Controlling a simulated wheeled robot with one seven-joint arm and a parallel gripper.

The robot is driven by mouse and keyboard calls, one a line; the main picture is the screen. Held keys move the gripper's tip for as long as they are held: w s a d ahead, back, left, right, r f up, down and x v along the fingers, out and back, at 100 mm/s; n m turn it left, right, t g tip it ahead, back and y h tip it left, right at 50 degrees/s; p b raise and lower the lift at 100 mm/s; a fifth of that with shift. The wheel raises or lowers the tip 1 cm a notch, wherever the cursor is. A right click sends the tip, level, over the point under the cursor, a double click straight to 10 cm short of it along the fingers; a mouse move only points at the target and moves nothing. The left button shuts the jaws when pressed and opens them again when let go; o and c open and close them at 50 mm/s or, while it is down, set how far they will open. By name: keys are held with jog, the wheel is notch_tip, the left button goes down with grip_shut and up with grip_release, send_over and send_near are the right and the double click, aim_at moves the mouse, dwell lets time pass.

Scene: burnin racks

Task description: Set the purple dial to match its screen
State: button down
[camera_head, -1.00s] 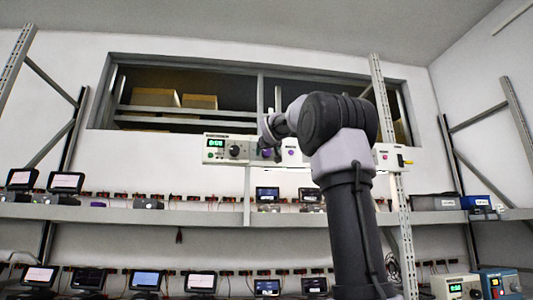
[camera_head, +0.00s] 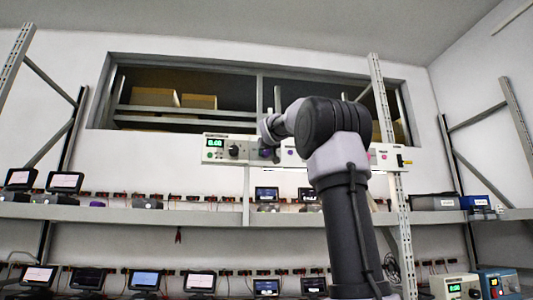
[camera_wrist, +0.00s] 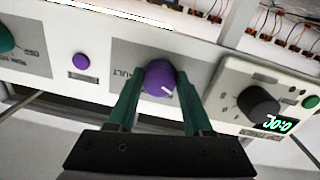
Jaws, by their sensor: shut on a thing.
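The purple dial (camera_wrist: 158,82) sits on a pale panel in the wrist view, with a light pointer mark on its face. The two teal fingers of my gripper (camera_wrist: 161,76) are shut on it from either side. In the head view the purple dial (camera_head: 265,153) is small and close to my arm's end, and the fingers are hard to make out there. A green-digit screen (camera_wrist: 277,124) is on the neighbouring panel with a black knob; it also shows in the head view (camera_head: 214,143). Its digits are too small to read surely.
A black knob (camera_wrist: 257,102) and a green button (camera_wrist: 310,102) are right of the dial in the wrist view. A small purple button (camera_wrist: 81,61) and a teal knob (camera_wrist: 5,40) are left. Below the panels, a shelf (camera_head: 130,214) carries several small monitors.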

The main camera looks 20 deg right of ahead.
jog(key=m, duration=0.8)
jog(key=shift+a+r+m, duration=0.1)
jog(key=shift+m, duration=0.3)
jog(key=m, duration=0.4)
jog(key=shift+m+y, duration=0.4)
jog(key=shift+m, duration=1.5)
jog(key=shift+c, duration=1.6)
grip_release()
jog(key=shift+r, duration=0.1)
